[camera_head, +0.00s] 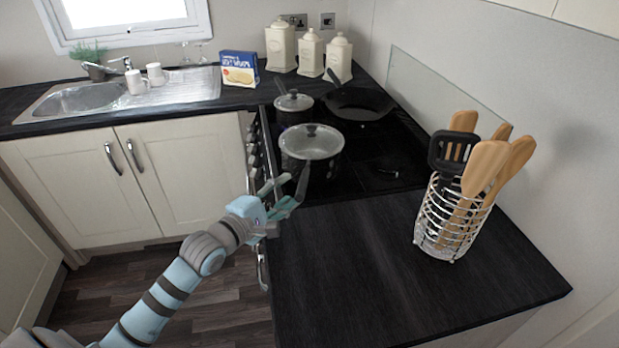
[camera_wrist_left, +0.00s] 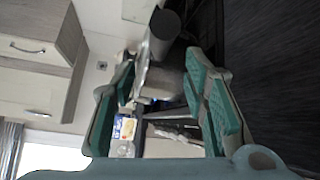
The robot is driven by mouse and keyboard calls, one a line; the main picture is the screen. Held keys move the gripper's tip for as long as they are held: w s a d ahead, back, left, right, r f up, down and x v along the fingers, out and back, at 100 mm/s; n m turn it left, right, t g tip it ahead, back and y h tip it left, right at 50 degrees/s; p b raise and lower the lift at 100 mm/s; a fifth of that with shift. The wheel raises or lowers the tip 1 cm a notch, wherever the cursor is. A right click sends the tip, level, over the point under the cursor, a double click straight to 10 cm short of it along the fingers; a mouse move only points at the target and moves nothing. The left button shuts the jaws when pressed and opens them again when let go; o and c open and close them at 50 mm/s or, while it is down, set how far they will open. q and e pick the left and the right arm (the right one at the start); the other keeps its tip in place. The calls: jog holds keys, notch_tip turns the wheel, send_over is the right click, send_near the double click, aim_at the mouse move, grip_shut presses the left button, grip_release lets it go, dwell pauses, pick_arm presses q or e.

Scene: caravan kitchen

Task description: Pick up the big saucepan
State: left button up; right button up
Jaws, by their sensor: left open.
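The big saucepan (camera_head: 311,145), dark with a glass lid and black knob, stands on the black hob. Its handle (camera_head: 302,182) points toward the front, close to my left gripper (camera_head: 286,190). My left gripper is open and at the handle's front end. In the left wrist view, the handle's dark round end (camera_wrist_left: 165,24) shows ahead, near the gap between the open fingers (camera_wrist_left: 165,90). I cannot tell whether the fingers touch it. My right gripper is not in view.
A smaller saucepan (camera_head: 293,107) and a black frying pan (camera_head: 358,103) stand behind on the hob. A wire utensil holder (camera_head: 450,228) stands at the right. The front worktop (camera_head: 350,270) is clear. Oven knobs (camera_head: 253,160) line the hob's left edge.

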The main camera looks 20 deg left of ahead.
aim_at(304, 175)
pick_arm(q)
jog(key=x, duration=0.2)
jog(key=shift+w+d, duration=0.1)
jog(key=shift+w, duration=0.15)
jog(key=b+x, duration=0.2)
jog(key=x, duration=0.2)
jog(key=shift+w+d+f, duration=0.1)
jog(key=shift+w+d, duration=0.05)
jog(key=shift+w, duration=0.3)
grip_shut()
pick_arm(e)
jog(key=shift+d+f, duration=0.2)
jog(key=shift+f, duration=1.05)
pick_arm(q)
jog(key=shift+r, duration=0.25)
